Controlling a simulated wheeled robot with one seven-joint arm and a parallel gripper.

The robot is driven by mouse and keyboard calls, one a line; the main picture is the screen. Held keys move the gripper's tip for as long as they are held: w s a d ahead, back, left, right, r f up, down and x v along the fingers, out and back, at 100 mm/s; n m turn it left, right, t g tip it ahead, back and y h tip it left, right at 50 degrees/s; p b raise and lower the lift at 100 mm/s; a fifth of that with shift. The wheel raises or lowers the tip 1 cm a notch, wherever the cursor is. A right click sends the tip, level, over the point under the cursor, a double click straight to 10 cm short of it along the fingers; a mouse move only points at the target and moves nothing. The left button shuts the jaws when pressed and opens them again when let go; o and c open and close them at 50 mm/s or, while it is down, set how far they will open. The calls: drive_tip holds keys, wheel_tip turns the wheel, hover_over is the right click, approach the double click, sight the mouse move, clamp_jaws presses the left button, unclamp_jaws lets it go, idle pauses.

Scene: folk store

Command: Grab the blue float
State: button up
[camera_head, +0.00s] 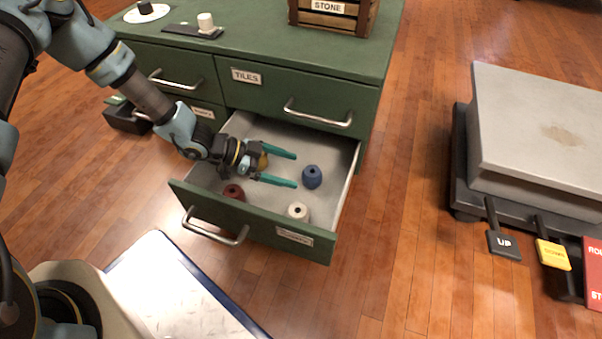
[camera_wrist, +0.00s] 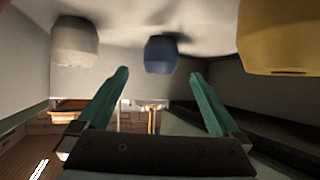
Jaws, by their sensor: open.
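The blue float (camera_head: 312,177) is a small rounded piece with a dark hole on top, standing in the open drawer near its right side. My gripper (camera_head: 285,168) is inside the drawer, with its two teal fingers spread and pointing right at the float. The float is just beyond the fingertips, with nothing between them. In the wrist view the blue float (camera_wrist: 161,54) shows ahead, roughly centred between the fingers (camera_wrist: 158,85). That view appears upside down, with the drawer floor at the top.
The drawer (camera_head: 252,222) also holds a white float (camera_head: 298,211), a dark red float (camera_head: 233,193) and a yellow float (camera_head: 263,161) partly hidden behind my gripper. The green cabinet (camera_head: 300,95) stands above. A grey platform (camera_head: 540,120) is at right, with open floor between.

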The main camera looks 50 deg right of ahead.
sight(303, 174)
drive_tip(key=b+x, duration=0.1)
drive_tip(key=x, duration=0.1)
drive_tip(key=b+x, duration=0.2)
drive_tip(key=x, duration=0.1)
drive_tip(key=shift+f, duration=0.3)
drive_tip(key=shift+s+d+f+b, duration=0.1)
drive_tip(key=shift+s+d+b, duration=0.2)
drive_tip(key=shift+b, duration=0.1)
drive_tip(key=c, duration=1.4)
